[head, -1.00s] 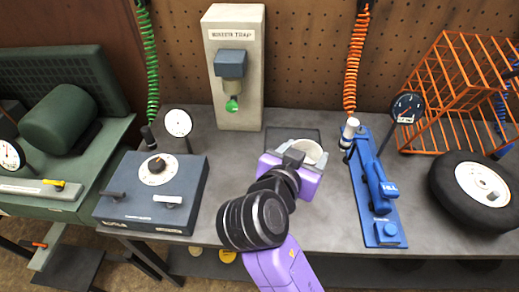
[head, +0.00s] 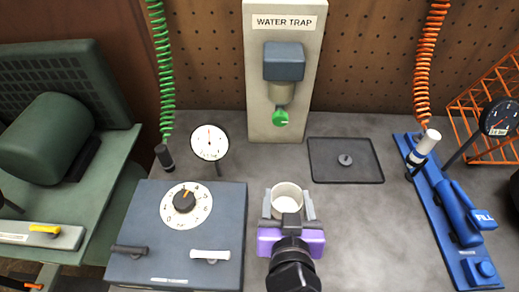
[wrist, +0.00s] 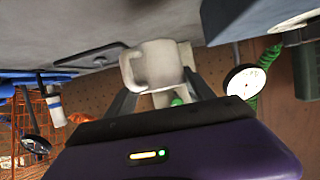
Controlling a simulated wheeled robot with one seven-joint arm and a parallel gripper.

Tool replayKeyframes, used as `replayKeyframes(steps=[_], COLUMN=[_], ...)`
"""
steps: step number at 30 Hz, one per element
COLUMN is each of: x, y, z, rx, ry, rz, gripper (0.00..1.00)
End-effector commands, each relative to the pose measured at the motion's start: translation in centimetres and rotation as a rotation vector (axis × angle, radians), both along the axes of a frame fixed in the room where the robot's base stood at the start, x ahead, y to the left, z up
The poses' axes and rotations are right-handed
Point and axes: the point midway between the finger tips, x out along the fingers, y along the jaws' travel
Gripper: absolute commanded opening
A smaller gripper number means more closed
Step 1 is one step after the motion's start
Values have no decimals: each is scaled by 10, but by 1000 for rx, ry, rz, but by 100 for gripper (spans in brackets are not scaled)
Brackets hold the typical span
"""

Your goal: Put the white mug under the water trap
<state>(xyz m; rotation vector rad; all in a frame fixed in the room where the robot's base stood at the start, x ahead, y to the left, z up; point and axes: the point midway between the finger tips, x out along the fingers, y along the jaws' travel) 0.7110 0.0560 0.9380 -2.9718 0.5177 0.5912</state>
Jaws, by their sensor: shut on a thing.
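The white mug (head: 290,190) is upright between the fingers of my gripper (head: 287,206), which is shut on it. In the head view it is over the grey bench in front of the water trap; I cannot tell whether its base touches the bench. The wrist view also shows the mug (wrist: 155,65) between both fingers, with its handle to the left. The water trap (head: 283,80) is a pale upright panel with a dark blue housing and a green valve (head: 281,118) at the bottom. The mug is nearer to me than the valve, almost in line with it.
A blue box with a dial (head: 180,230) stands close left of my gripper, with a round gauge (head: 209,142) behind it. A black tray (head: 346,173) lies right of the trap. A blue fill station (head: 445,205) is further right. The bench directly below the valve is clear.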

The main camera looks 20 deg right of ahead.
Motion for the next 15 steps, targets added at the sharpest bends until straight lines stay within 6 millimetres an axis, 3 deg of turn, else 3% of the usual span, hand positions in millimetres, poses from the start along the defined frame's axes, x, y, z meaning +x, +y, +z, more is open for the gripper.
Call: replayKeyframes(steps=[5, 15], x=[9, 81], y=[5, -18], z=[10, 13], rx=[1, -1], ry=[-1, -2], rz=[27, 28], gripper=[21, 21])
